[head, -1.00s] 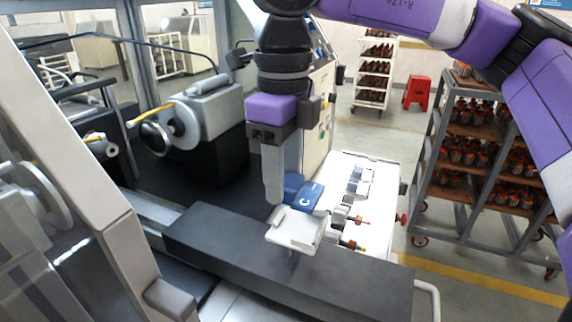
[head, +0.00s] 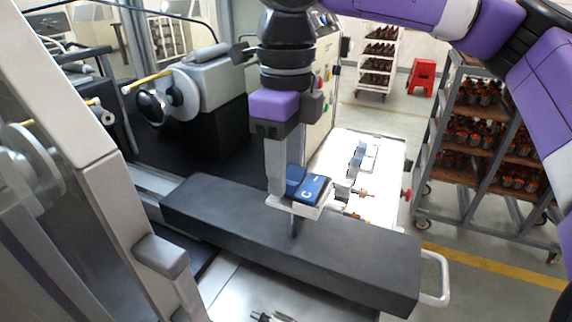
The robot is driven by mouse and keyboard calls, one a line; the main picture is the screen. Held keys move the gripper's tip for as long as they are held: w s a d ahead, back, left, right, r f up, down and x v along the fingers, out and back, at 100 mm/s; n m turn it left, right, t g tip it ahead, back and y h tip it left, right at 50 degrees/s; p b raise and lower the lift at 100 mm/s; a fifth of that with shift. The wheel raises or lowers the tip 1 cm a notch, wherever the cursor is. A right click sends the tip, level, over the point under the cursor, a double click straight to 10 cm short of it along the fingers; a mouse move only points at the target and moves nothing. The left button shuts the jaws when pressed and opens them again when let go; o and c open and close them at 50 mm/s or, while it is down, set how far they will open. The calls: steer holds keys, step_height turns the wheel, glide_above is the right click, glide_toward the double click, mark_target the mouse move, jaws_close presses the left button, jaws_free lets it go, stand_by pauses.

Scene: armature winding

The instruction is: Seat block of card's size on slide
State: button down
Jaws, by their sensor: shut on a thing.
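My gripper (head: 282,190) points down over the dark beam and is shut on a blue block marked C (head: 313,189). A grey finger hides the middle of the block, and some of its blue shows on either side. The block is over the pale slide plate (head: 290,207), which stands on a thin post above the beam. The block covers most of the plate. I cannot tell whether it rests on the plate or hangs just above it. I cannot make out a card.
The long dark beam (head: 350,258) crosses in front. A white table (head: 372,147) behind it bears more blocks and small coloured-tipped parts. A grey winding machine head (head: 200,85) stands at left. A rack of armatures (head: 480,140) stands at right.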

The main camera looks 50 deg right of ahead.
steer(key=shift+f+b, duration=0.35)
steer(key=shift+b, duration=0.1)
stand_by(0.3)
steer(key=c, duration=0.6)
jaws_free()
steer(key=shift+r, duration=0.15)
step_height(320, 180, up, 8)
steer(key=p, duration=0.4)
steer(key=shift+f, duration=0.2)
